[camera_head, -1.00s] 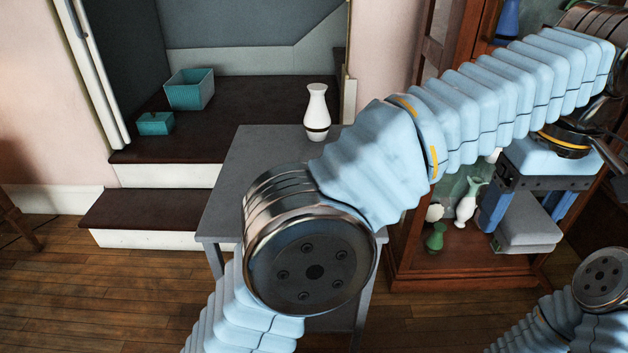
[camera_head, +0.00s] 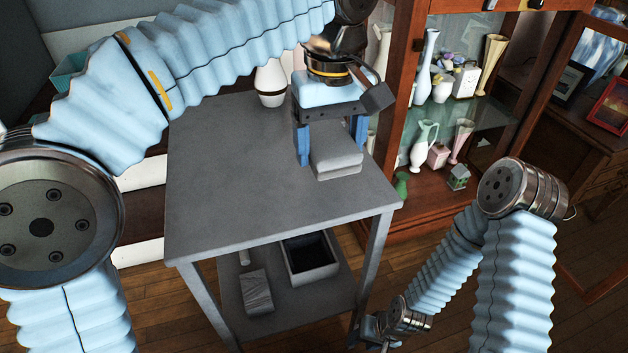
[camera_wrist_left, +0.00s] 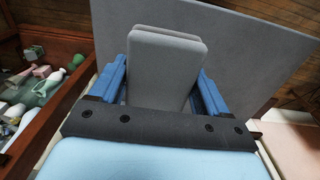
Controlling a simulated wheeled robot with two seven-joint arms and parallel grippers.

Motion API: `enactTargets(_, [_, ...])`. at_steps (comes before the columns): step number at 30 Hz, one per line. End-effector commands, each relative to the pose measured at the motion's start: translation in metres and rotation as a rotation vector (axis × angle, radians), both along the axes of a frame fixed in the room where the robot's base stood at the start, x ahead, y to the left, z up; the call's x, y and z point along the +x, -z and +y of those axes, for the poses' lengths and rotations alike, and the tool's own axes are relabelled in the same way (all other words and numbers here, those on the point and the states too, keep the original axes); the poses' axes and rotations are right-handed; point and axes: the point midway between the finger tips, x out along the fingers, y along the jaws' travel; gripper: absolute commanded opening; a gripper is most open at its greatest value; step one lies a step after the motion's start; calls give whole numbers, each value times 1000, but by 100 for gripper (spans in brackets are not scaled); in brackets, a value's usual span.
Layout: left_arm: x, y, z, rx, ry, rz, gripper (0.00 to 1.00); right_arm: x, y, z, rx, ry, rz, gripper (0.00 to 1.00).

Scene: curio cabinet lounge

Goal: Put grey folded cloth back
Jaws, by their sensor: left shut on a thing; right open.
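The grey folded cloth (camera_head: 338,160) is a flat, layered grey block between the blue fingers of my left gripper (camera_head: 332,145). In the left wrist view the cloth (camera_wrist_left: 167,65) sits between both fingers, with the grey table (camera_wrist_left: 245,50) behind it. My left gripper is shut on the cloth at the right side of the grey table (camera_head: 230,190). I cannot tell whether the cloth touches the tabletop. My right gripper (camera_head: 372,332) is low, right of the table legs, small and partly hidden; it is open.
A white vase (camera_head: 271,84) stands at the table's back edge. The lower shelf holds a dark-lined grey box (camera_head: 310,262) and a grey wrapped block (camera_head: 257,290). A wooden cabinet (camera_head: 400,110) with vases and figurines stands close on the right. The front of the tabletop is clear.

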Motion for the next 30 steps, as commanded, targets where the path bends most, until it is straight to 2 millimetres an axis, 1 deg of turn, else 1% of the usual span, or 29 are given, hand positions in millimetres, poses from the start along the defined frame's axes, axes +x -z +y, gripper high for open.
enactTargets(1, [0,9,6,-1,-2,0,28,1,6,-1,-1,2,-1,43])
enactTargets(5, [2,16,13,-1,-1,-1,28,1,7,-2,-3,3,-3,43])
enactTargets(8, [3,27,21,0,-1,0,28,2,12,-3,-5,6,-4,43])
enactTargets(10, [3,40,22,0,0,1,28,2,18,-5,-7,8,-5,43])
enactTargets(13, [3,52,21,-1,0,0,28,3,21,-6,-9,11,-5,43])
enactTargets(15, [3,55,21,-1,0,0,28,3,22,-7,-10,11,-6,43])
enactTargets(22, [3,55,21,-1,0,0,28,3,21,-7,-10,11,-6,43])
enactTargets(26, [3,59,21,-1,0,0,28,3,23,-7,-10,13,-7,43])
enactTargets(27, [3,58,21,-2,0,-1,82,3,22,-7,-10,12,-6,43])
enactTargets(29, [3,58,21,-1,0,0,91,3,22,-7,-10,12,-6,43])
enactTargets(30, [3,58,21,-1,0,0,98,3,22,-7,-10,12,-6,43])
